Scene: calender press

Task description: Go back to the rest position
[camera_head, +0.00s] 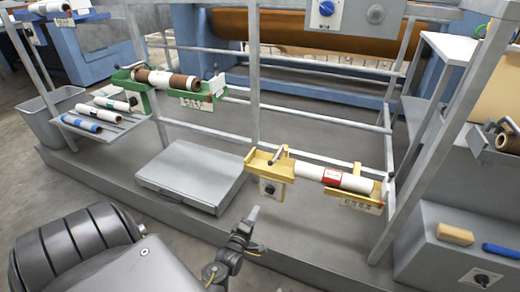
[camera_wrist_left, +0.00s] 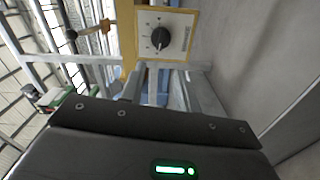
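My left gripper (camera_head: 254,228) is in the lower middle of the head view, in front of the grey machine base. It holds nothing that I can see; its fingers look apart, with background showing between them in the left wrist view (camera_wrist_left: 165,88). A yellow bracket (camera_head: 268,165) with a small knob box (camera_head: 270,189) is beyond the gripper. In the left wrist view a dial with a black knob (camera_wrist_left: 160,38) sits on a yellow mount (camera_wrist_left: 127,45), apart from the fingers. My right gripper is not in view.
A white roll with a red label (camera_head: 333,177) lies across yellow brackets. A brown roll (camera_head: 165,79) lies on a green holder (camera_head: 131,85). A grey flat box (camera_head: 193,176) is on the base. A slanted grey post (camera_head: 440,135) stands at the right.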

